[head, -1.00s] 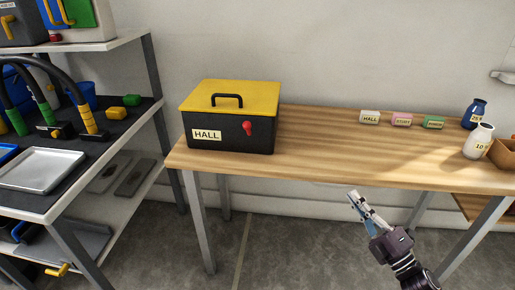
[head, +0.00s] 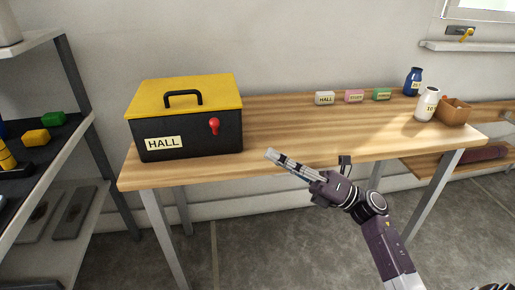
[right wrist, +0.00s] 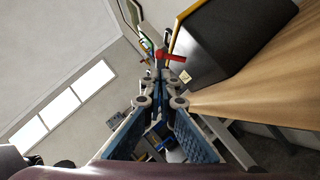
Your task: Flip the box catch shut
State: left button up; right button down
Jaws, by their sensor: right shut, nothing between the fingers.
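The black box (head: 190,141) with a yellow lid (head: 150,98) and a black handle stands on the left end of the wooden table. The lid is down. Its front bears a HALL label (head: 164,143) and a red catch (head: 214,126). In the right wrist view the red catch (right wrist: 168,55) shows just beyond my fingertips, with the box (right wrist: 215,45) at upper right. My right gripper (head: 270,154) is shut and empty, in front of the table edge, right of and below the catch, apart from it. My left gripper is not in view.
The wooden table (head: 290,137) is clear between the box and the small labelled blocks (head: 354,96) at the back. A blue bottle (head: 413,82), a white bottle (head: 428,105) and a brown bin (head: 454,112) stand at the right end. A shelf (head: 60,150) stands at left.

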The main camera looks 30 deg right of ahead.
aim_at(215, 128)
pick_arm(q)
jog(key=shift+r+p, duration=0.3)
pick_arm(e)
jog(key=x, duration=1.2)
pick_arm(q)
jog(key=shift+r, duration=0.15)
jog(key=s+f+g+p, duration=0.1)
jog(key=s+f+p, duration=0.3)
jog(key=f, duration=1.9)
jog(key=p, duration=0.4)
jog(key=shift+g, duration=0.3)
pick_arm(e)
jog(key=r+m+h, duration=0.1)
jog(key=m, duration=0.1)
jog(key=w+m+h, duration=0.1)
jog(key=shift+w+d+r+m, duration=0.2)
jog(key=shift+w+r+m, duration=0.05)
jog(key=shift+r+m, duration=0.15)
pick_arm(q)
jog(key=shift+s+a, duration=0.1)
pick_arm(e)
jog(key=shift+w+r, duration=0.2)
jog(key=shift+w, duration=0.05)
jog(key=shift+d, duration=0.1)
